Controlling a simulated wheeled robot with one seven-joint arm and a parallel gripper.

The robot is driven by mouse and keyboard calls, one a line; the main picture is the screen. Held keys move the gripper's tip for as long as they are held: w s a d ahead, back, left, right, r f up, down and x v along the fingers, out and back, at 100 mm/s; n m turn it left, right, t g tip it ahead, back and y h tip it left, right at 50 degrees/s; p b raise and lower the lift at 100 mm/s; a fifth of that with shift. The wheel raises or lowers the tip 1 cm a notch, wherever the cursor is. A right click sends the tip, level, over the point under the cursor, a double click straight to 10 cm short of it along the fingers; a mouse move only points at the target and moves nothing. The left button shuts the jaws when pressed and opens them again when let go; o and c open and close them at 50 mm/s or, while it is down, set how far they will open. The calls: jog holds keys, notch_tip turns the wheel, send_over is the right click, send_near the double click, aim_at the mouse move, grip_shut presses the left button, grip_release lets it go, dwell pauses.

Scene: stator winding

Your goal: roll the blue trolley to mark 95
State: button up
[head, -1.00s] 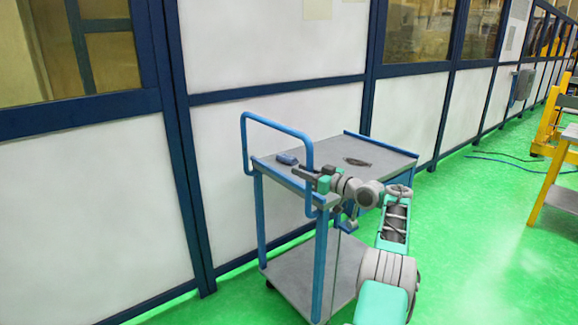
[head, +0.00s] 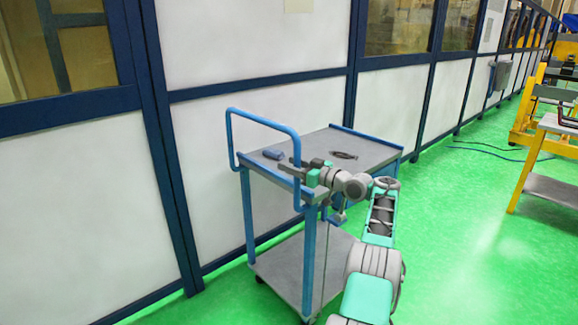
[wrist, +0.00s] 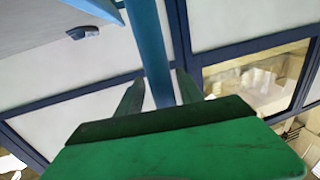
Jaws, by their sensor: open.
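The blue trolley (head: 312,283) stands upright on the green floor, with a grey top, a lower shelf and a blue loop handle (head: 262,119) at its near left end. My gripper (head: 286,164) is at the right upright of this handle. In the wrist view, a blue bar (wrist: 152,45) runs between the two open fingers of my gripper (wrist: 160,92). I cannot tell whether either finger touches the bar. No mark 95 is visible in these frames.
A blue-framed white wall (head: 264,45) runs close behind. A yellow-framed workbench (head: 528,165) stands at right. Green floor (head: 465,235) between is clear, with a cable farther back.

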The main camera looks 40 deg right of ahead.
jog(key=v, duration=0.8)
jog(key=shift+b, duration=0.35)
jog(key=shift+w+a+f, duration=0.1)
jog(key=shift+w, duration=0.05)
